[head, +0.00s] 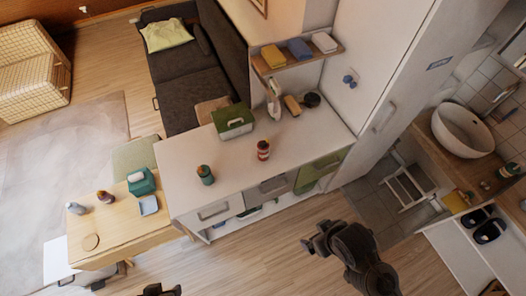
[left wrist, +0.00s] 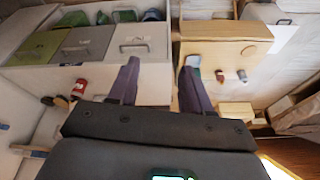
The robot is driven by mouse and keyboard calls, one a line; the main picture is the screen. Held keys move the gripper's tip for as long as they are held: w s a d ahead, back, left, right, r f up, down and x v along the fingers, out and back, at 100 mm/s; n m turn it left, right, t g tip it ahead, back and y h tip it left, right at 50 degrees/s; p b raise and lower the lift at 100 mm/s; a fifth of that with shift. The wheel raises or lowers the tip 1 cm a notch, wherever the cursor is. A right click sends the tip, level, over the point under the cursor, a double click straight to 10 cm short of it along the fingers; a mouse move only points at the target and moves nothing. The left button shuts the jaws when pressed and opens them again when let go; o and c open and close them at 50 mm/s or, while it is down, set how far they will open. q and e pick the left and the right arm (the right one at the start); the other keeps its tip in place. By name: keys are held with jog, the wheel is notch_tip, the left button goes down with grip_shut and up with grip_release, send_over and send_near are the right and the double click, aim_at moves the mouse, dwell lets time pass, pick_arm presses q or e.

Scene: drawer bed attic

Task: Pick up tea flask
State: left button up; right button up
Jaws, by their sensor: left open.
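A dark green flask-like container (head: 205,175) with an orange-brown band stands upright near the left front of the white counter (head: 185,190). I take it as the tea flask, but its label is too small to read. In the left wrist view I cannot make it out clearly; a finger may hide it. My left gripper (head: 162,291) shows only its tip at the bottom edge of the head view, well in front of the counter. In the left wrist view its two fingers (left wrist: 158,88) are apart with nothing between them. My right gripper (head: 316,240) hangs over the floor, apart from the counter.
A red-and-white can (head: 263,150) and a green-lidded box (head: 233,120) stand on the counter. The wooden table (head: 120,235) holds two small bottles, a teal box (head: 141,182) and a blue tray (head: 149,205). A shelf (head: 300,60) overhangs the counter's back. Floor in front is clear.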

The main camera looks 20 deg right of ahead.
pick_arm(q)
jog(key=o, duration=0.8)
